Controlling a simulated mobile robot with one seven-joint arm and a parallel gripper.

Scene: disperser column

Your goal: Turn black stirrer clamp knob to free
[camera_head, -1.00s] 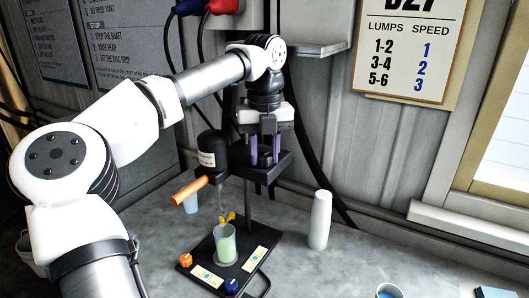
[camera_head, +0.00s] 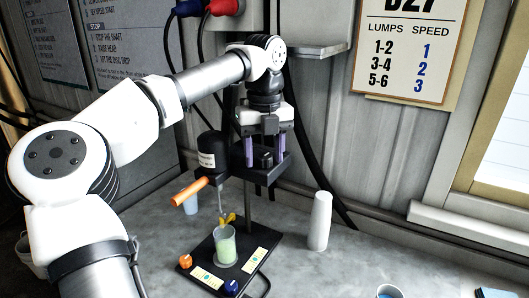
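The disperser stirrer head (camera_head: 210,150) is a black motor housing on a black bracket (camera_head: 268,178) fixed to the upright column (camera_head: 247,205). A small black block, seemingly the clamp knob (camera_head: 264,155), stands on the bracket between my gripper's fingers. My gripper (camera_head: 265,154) points down over the bracket with its two purple-faced fingers spread apart, one on each side of the knob. I see gaps at both sides, so it looks open and not holding it. The knob's exact shape and angle are too small to tell.
A cup of pale green liquid (camera_head: 225,245) stands on the black base plate (camera_head: 245,273) under the stirrer. White stacked cups (camera_head: 319,221) stand right of it.

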